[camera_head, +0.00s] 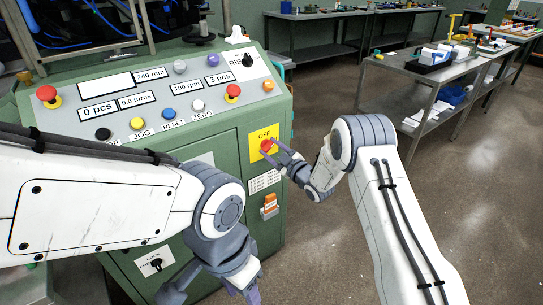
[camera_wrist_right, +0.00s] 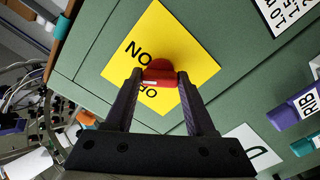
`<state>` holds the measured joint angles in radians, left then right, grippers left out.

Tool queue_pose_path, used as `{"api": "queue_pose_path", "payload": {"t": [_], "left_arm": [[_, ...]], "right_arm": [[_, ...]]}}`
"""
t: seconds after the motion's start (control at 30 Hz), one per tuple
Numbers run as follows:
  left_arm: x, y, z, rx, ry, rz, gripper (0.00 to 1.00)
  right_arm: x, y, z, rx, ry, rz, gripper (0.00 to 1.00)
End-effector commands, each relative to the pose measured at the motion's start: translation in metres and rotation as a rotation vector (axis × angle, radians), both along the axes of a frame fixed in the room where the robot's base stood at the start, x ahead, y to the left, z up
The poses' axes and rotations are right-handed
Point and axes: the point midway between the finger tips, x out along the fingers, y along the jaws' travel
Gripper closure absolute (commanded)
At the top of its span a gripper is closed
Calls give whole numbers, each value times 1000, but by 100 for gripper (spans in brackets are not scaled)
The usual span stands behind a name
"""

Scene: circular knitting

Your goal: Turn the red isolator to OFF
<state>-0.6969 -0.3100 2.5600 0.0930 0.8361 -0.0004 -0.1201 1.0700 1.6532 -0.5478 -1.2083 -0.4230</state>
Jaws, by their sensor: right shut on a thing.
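The red isolator (camera_head: 266,145) is a red knob on a yellow plate (camera_head: 262,133) on the green machine's front. OFF shows at the plate's top in the head view. In the right wrist view the red knob (camera_wrist_right: 160,68) sits between my fingertips, with a pale mark on its handle. The lettering ON and part of OFF shows beside it on the yellow plate (camera_wrist_right: 185,45). My right gripper (camera_head: 271,149) is shut on the knob; its fingers touch both sides. My left gripper (camera_head: 212,294) hangs low at the bottom edge, fingers apart and empty, away from the isolator.
The sloped panel above holds displays, coloured buttons and red mushroom buttons, one at the left (camera_head: 46,94). An orange switch (camera_head: 270,206) sits below the isolator. A lock switch (camera_head: 156,264) is low at the left. Floor to the right is clear up to a metal bench (camera_head: 440,75).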

Motion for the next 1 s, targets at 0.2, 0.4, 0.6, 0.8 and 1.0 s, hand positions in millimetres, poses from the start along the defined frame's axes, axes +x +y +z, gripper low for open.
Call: {"api": "queue_pose_path", "payload": {"t": [0.2, 0.4, 0.6, 0.8, 1.0], "left_arm": [[0, 0, -31, 0, 0, 0, 50], [0, 0, -56, 0, 0, 0, 50], [0, 0, -82, 0, 0, 0, 50], [0, 0, -105, 0, 0, 0, 50], [0, 0, -121, 0, 0, 0, 50]], "right_arm": [[1, -2, -5, -165, -121, -4, 100], [1, -2, -6, -320, -234, -4, 100], [0, -2, -6, -469, -342, -4, 100], [1, -2, -5, -598, -435, -5, 100], [0, -2, -4, -691, -501, -3, 100]]}}
